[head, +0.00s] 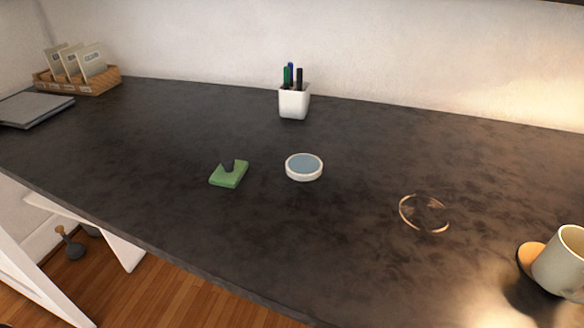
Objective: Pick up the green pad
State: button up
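The green pad (228,177) lies flat on the dark desk (170,150), left of the middle of the head view. It is a small green block with a dark notch or dark piece at its back edge; I cannot tell which. Nothing covers the rest of it. My gripper is not in view.
A round white dish with a blue-grey top (304,166) sits close right of the pad. A white pen cup (294,102) stands behind. A thin ring (424,213) and a mug (562,262) are at right. A basket (78,81) and laptop-like slab (36,109) are far left.

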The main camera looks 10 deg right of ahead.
aim_at(229, 173)
jog(key=i+l+u, duration=0.2)
jog(key=u, duration=0.15)
jog(key=i+l+u, duration=0.2)
jog(key=u, duration=0.2)
